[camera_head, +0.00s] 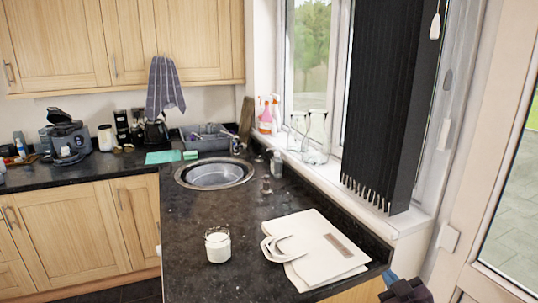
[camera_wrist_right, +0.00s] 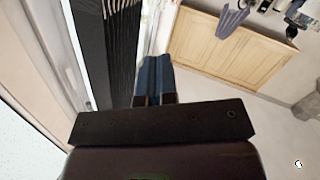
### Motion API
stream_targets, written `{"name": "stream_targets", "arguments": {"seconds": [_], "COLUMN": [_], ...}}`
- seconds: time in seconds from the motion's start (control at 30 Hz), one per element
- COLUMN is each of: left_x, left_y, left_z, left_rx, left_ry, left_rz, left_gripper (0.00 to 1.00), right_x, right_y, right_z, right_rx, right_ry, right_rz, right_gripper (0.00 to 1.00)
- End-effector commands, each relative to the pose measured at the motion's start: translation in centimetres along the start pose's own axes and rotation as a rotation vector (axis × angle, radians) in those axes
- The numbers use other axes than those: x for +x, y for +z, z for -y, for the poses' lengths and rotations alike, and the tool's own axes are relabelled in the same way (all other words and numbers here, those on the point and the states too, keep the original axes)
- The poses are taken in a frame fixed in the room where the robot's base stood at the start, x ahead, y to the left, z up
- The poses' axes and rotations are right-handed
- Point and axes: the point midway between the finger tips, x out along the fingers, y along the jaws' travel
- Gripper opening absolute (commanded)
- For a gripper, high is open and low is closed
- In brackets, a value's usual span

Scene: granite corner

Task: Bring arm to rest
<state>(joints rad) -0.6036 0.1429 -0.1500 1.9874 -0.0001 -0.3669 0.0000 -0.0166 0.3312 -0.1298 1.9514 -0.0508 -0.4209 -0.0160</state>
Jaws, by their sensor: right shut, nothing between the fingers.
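My right gripper (camera_head: 393,282) shows at the bottom right of the head view, low and just off the counter's right edge, near the door frame. In the right wrist view its blue fingers (camera_wrist_right: 154,75) are together with nothing between them. It is apart from the things on the counter. My left gripper is not in the head view.
The black granite counter (camera_head: 185,245) holds a white jar (camera_head: 218,246), a folded white bag (camera_head: 318,252) near its right edge, and a round sink (camera_head: 214,174). Black blinds (camera_head: 385,100) hang at the window. The counter's front left part is clear.

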Motion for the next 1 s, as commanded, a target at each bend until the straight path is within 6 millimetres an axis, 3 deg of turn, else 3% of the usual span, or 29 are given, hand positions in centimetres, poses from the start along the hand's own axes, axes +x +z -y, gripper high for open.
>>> {"name": "stream_targets", "arguments": {"seconds": [0.03,0.2,0.5,0.7,1.0], "left_x": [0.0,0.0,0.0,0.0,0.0], "left_y": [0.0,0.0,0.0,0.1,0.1], "left_z": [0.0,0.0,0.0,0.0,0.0], "left_rx": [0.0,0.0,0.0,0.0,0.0], "left_ry": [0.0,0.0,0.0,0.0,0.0], "left_rz": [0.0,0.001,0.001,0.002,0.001], "left_gripper": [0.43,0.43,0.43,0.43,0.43], "right_x": [-1.6,-6.9,-17.3,-21.4,-22.1], "right_y": [2.1,7.9,16.7,19.4,19.9], "right_z": [1.2,4.6,9.3,10.5,10.6], "right_rx": [0.045,0.164,0.293,0.319,0.319], "right_ry": [-0.011,-0.03,-0.024,-0.016,-0.016], "right_rz": [0.031,0.13,0.367,0.455,0.47], "right_gripper": [0.0,0.0,0.0,0.0,0.0]}}
